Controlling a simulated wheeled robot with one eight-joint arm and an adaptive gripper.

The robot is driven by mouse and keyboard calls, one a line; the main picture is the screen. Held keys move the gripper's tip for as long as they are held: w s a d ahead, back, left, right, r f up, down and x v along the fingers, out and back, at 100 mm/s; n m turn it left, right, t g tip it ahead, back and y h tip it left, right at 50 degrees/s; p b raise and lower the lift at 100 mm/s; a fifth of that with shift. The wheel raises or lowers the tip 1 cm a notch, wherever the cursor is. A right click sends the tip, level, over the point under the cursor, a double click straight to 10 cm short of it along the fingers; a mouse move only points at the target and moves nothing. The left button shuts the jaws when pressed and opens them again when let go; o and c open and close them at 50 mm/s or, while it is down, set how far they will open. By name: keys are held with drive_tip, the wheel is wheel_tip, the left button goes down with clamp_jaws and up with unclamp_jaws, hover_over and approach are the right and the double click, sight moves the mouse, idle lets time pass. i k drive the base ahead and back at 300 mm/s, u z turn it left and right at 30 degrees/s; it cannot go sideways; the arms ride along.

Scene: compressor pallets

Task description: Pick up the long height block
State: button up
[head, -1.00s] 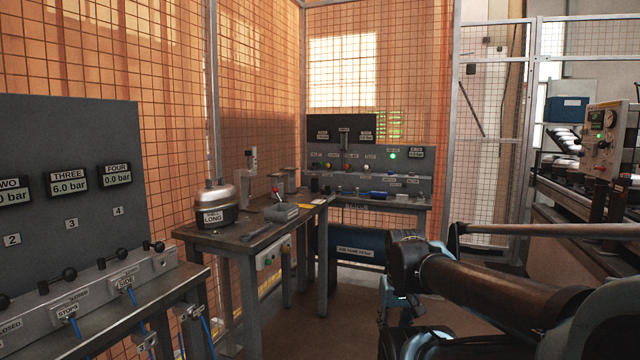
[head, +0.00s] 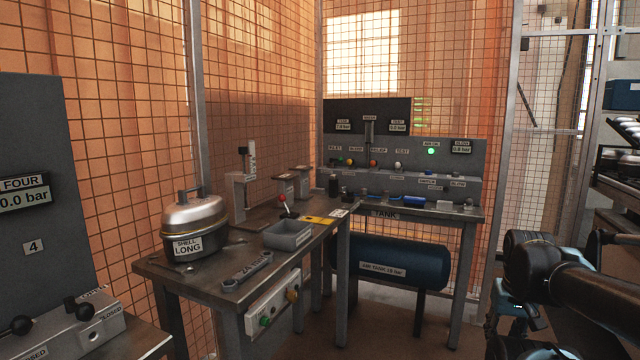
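No block with a readable long-height label shows in the head view. Two small grey upright pieces with dark tops, the left one (head: 285,187) and the right one (head: 302,181), stand at the back of the steel workbench (head: 150,268). They may be height blocks, but their labels are too small to read. A grey upright stand with a pale scale (head: 240,195) is just left of them. My arm shows at the lower right, well apart from the bench. I cannot make out my gripper's fingers.
A blue air tank (head: 400,263) is under the rear test bench. Mesh fencing stands behind.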

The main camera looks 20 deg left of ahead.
sight(301, 183)
drive_tip(key=u, duration=0.2)
drive_tip(key=i, duration=1.1)
drive_tip(key=u, duration=0.55)
drive_tip(key=i, duration=0.65)
drive_tip(key=u, duration=0.3)
